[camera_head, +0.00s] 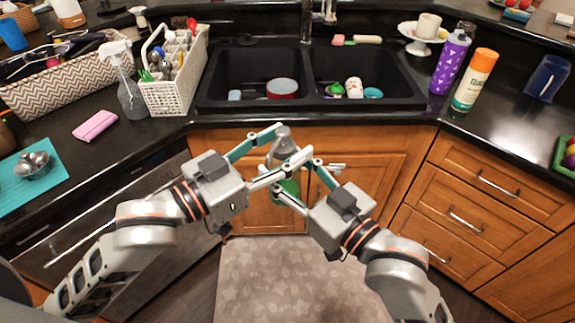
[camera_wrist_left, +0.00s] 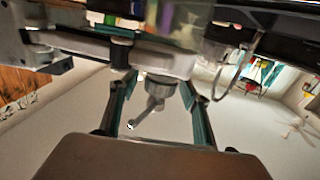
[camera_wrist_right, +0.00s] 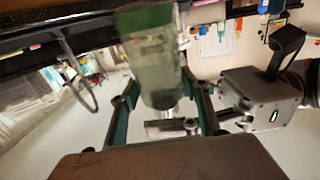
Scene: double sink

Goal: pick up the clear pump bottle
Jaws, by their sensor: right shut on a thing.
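The clear pump bottle (camera_head: 290,188), with green in its lower part and a grey pump head, is in the air in front of the sink cabinet, roughly upright. My right gripper (camera_head: 291,174) is shut on its body; the bottle also shows between the fingers in the right wrist view (camera_wrist_right: 160,70). My left gripper (camera_head: 293,140) is at the pump head, above the right one. In the left wrist view its fingers stand apart on both sides of the pump head (camera_wrist_left: 160,90), with gaps showing. The fingers partly hide the bottle.
Behind is the black double sink (camera_head: 307,104) with dishes in it. A white caddy (camera_head: 172,95) and a spray bottle (camera_head: 131,98) stand left; a purple bottle (camera_head: 450,63) and an orange-capped bottle (camera_head: 474,80) stand right. A floor mat (camera_head: 300,280) lies below; cabinet fronts are close behind.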

